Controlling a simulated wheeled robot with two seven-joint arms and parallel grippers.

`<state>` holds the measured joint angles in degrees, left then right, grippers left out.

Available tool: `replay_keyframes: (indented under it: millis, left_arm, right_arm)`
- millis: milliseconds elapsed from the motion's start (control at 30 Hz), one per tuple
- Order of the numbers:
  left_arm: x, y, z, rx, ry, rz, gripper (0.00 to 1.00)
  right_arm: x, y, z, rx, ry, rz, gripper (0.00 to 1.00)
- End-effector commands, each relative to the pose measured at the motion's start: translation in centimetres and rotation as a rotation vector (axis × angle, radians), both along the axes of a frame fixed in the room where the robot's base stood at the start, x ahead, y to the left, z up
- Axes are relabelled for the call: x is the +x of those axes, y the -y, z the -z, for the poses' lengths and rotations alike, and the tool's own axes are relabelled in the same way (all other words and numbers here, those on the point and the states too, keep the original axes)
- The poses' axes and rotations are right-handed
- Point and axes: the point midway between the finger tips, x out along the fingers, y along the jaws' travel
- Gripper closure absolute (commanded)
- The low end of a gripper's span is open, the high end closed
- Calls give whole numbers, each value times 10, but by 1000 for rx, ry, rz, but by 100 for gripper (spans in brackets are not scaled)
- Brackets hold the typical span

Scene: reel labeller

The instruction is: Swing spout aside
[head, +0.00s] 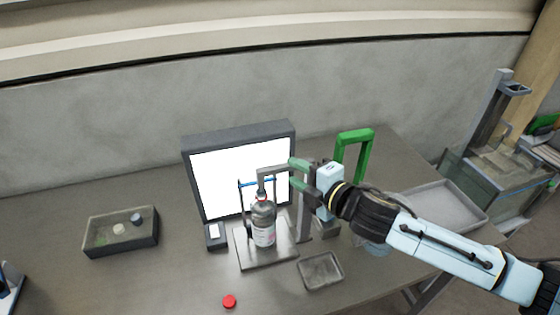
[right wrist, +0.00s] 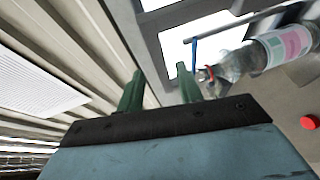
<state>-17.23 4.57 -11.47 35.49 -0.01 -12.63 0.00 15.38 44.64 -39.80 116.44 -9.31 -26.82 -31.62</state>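The spout (head: 272,169) is a grey arm reaching left from a post, with its bent tip over the mouth of a clear bottle (head: 263,222). The bottle stands upright with a pink and white label, and it also shows in the right wrist view (right wrist: 276,48). My right gripper (head: 293,174) is beside the spout's arm, close to the post. Its green fingers (right wrist: 160,82) are apart in the right wrist view, with no object clearly held between them. The gripper hides part of the spout and post, so I cannot tell whether they touch. My left gripper is not visible.
A bright white panel (head: 230,175) stands behind the bottle. A green frame (head: 357,136) rises behind my right gripper. A grey bin (head: 122,243) is at left, a small tray (head: 320,271) in front, and a red cap (head: 229,301) near the front edge. The left front table is mostly clear.

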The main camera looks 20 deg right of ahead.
Motion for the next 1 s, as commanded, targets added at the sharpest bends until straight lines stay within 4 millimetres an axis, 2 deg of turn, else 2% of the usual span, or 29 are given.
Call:
replay_keyframes:
  millis: [100, 300, 500, 767, 1000]
  left_arm:
    - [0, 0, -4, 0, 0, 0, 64]
    - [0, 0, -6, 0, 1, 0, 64]
    - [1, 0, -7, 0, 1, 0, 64]
    - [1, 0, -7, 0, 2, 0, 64]
    - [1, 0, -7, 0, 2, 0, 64]
  right_arm:
    - [22, -10, 2, 3, 2, 1, 64]
    - [45, -21, 8, 3, 0, 1, 64]
    - [55, -26, 11, 1, -2, 0, 64]
    - [56, -26, 12, 1, -2, 0, 64]
    - [55, -26, 12, 1, -2, 0, 93]
